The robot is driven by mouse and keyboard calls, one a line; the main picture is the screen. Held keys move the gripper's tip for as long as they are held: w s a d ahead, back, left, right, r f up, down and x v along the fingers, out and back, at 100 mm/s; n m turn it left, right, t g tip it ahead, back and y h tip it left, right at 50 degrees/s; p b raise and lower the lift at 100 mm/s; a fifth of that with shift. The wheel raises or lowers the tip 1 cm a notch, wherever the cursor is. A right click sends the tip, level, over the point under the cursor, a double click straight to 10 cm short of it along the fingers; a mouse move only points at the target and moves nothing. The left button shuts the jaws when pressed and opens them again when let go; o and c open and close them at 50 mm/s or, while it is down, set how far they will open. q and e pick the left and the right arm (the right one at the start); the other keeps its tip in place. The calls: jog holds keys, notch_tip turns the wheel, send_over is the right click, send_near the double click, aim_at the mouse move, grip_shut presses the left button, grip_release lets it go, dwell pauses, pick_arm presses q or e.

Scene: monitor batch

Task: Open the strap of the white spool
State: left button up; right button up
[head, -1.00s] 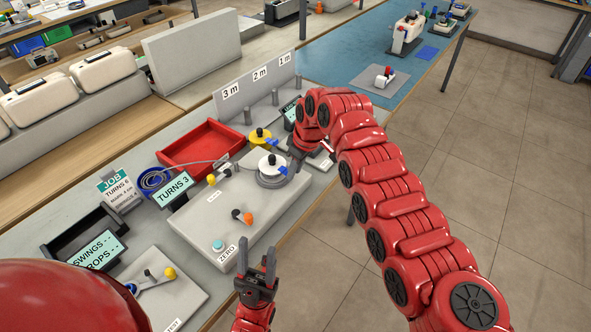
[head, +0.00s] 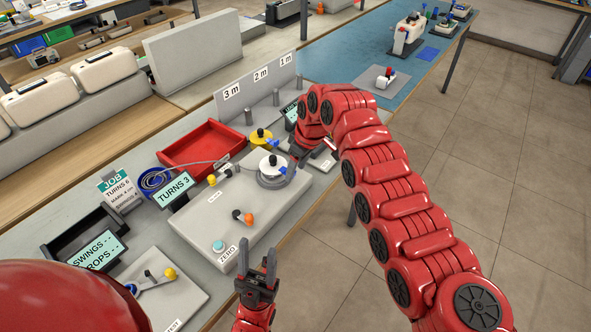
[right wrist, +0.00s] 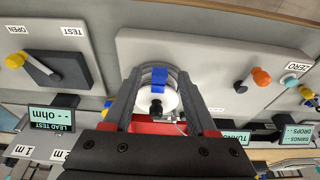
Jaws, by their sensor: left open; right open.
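The white spool (head: 268,168) sits on the pale machine plate, with a black knob on top and a blue strap (head: 283,170) at its right side. In the right wrist view the white spool (right wrist: 148,103) and blue strap (right wrist: 158,78) show between the two fingers of my right gripper (right wrist: 158,72). The fingers are open; I cannot tell whether they touch the strap. In the head view my right gripper (head: 294,160) is at the spool's right edge, partly hidden by its arm. My left gripper (head: 257,252) is open and empty, in front of the plate.
A yellow spool (head: 258,138) and metal posts stand behind the white spool. A red tray (head: 203,143) lies to the left. An orange-knobbed crank (head: 246,218) and a ZERO button (head: 218,246) are on the plate's near part. The TURNS display (head: 174,190) reads 3.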

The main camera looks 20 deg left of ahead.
jog(key=b+v, duration=0.2)
jog(key=v, duration=1.4)
jog(key=shift+r, duration=0.1)
